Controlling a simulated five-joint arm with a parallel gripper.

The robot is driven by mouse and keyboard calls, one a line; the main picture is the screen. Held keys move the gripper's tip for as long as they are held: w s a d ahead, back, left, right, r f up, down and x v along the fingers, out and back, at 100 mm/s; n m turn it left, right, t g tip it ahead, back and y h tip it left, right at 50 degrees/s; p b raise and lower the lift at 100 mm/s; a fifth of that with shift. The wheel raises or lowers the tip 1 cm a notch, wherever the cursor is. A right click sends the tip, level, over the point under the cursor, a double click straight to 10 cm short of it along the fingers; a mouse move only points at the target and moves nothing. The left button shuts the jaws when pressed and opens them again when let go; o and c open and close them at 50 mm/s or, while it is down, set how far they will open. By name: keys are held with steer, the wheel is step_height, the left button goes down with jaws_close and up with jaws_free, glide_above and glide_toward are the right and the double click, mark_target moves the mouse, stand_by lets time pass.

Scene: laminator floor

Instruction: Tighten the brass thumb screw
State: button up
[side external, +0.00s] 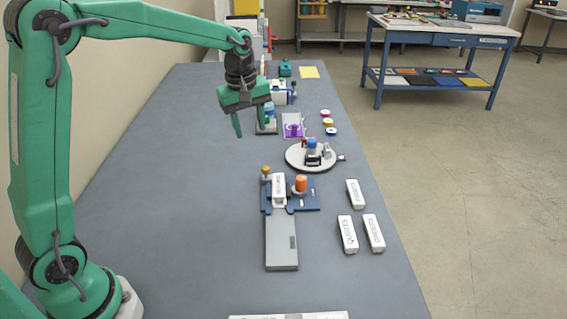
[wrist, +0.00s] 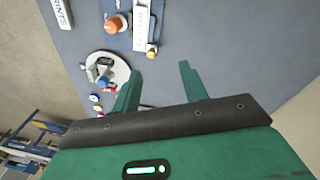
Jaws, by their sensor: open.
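The brass thumb screw (side external: 266,170) is a small gold knob at the back left corner of the blue fixture (side external: 312,197). It also shows in the wrist view (wrist: 151,50), just beyond the space between the fingertips. A white labelled block (side external: 278,189) sits in the fixture, with an orange knob (side external: 301,184) to its right. My gripper (side external: 251,130) is open and empty, above the table and behind the fixture in the side view. Its fingers point down, apart from the screw. In the wrist view both fingers (wrist: 160,64) show with a clear gap between them.
A grey plate (side external: 282,248) extends toward the camera from the fixture. Several loose white blocks (side external: 347,234) lie at right. A round turntable (side external: 297,163) with small parts stands behind the fixture. The table's left side (side external: 170,190) is clear.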

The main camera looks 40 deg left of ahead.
mark_target(265, 168)
steer(key=w+f+n, duration=0.1)
steer(key=w+f, duration=0.1)
steer(key=w+a+f+n+g, duration=0.1)
steer(key=w+f+n, duration=0.1)
steer(key=f, duration=0.1)
steer(key=w+a+f+n, duration=0.1)
steer(key=w+f, duration=0.2)
steer(key=shift+a+f+n, duration=0.15)
steer(key=shift+f+n, duration=0.1)
steer(key=shift+n, duration=0.05)
steer(key=shift+f, duration=0.1)
steer(key=shift+s+f, duration=0.1)
steer(key=shift+f, duration=3.7)
jaws_close()
